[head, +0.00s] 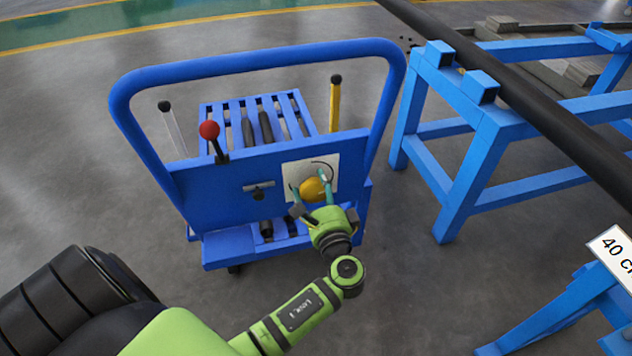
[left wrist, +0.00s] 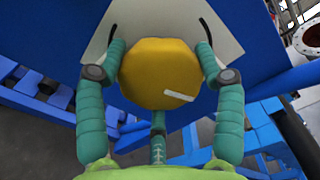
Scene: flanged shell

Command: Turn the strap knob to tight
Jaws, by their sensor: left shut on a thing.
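The strap knob (head: 313,190) is yellow and sits on a white plate (head: 326,170) on the front panel of a blue cart (head: 225,190). In the left wrist view the knob (left wrist: 160,75) is a yellow many-sided disc with a short white mark at its lower right. My left gripper (head: 312,186) reaches the knob from the front, and its teal fingers (left wrist: 160,68) are closed on the knob's two sides. A dark curved line shows on the plate around the knob; its end marks are too small to read. My right gripper is not in view.
A red-balled lever (head: 209,130) and a small dark handle (head: 258,189) are on the same panel. The blue push bar (head: 250,62) arches over the cart. A blue stand (head: 470,140) carrying a long dark pipe (head: 545,115) is to the right.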

